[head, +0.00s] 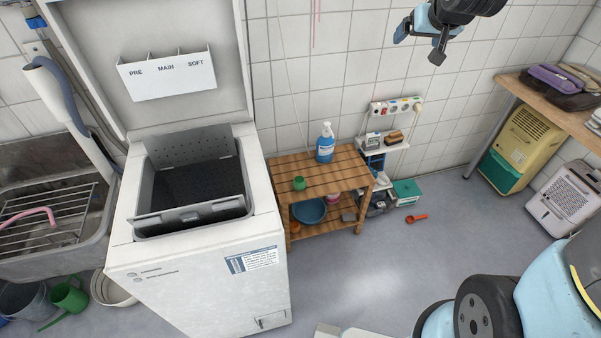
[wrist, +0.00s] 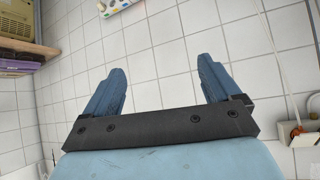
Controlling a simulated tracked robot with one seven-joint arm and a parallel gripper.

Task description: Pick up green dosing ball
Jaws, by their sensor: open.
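The green dosing ball (head: 299,183) is a small green round thing on the top shelf of the wooden slatted rack (head: 335,172), near its left front, in the head view. My gripper (head: 420,42) is high at the top of the head view, up and to the right of the ball, well apart from it. In the wrist view my gripper (wrist: 163,88) has its two blue fingers spread wide with nothing between them. The wrist view faces the tiled wall, and the ball does not show there.
A blue spray bottle (head: 325,143) stands behind the ball on the rack. The open top-loading washer (head: 195,270) stands close on the rack's left. A power strip (head: 395,105) is on the wall. A red scoop (head: 416,218) lies on the floor, which is mostly clear right of the rack.

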